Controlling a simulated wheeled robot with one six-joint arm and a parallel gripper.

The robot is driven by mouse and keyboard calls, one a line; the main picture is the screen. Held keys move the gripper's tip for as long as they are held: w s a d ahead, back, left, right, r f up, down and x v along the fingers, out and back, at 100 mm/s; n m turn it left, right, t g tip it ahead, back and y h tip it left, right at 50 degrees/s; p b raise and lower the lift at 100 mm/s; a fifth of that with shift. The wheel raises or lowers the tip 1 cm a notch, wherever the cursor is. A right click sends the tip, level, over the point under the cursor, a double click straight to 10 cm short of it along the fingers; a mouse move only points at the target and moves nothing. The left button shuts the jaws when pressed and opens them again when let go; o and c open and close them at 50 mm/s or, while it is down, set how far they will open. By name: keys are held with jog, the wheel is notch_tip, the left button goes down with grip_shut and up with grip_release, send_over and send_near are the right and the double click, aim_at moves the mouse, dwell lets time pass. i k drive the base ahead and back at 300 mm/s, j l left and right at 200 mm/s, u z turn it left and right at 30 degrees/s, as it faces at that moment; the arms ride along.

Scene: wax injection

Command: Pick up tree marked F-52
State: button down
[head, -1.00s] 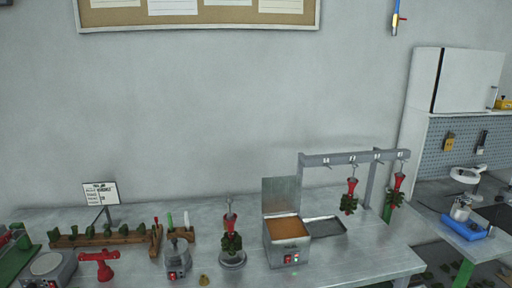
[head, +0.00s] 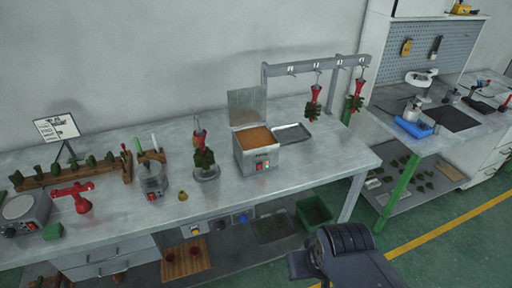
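A second tree (head: 313,103) hangs from a hook of the grey rack (head: 318,64). A third tree (head: 356,97) hangs at the rack's right end. The tags above the hooks are too small to read, so I cannot tell which tree is F-52. My gripper is not in view. A dark part of my own arm shows at the bottom, in front of the bench.
A wax pot (head: 257,152) with an open lid and a grey tray (head: 292,134) stand between the trees. A small pot (head: 153,180), a red tool (head: 73,195) and a wooden rack (head: 75,173) are at left. Green floor is clear at lower right.

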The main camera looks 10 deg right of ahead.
aim_at(206, 157)
jog(key=i+j+u, duration=0.2)
jog(key=i, duration=0.25)
jog(key=i+j+u, duration=0.2)
jog(key=i, duration=0.3)
jog(key=j, duration=0.1)
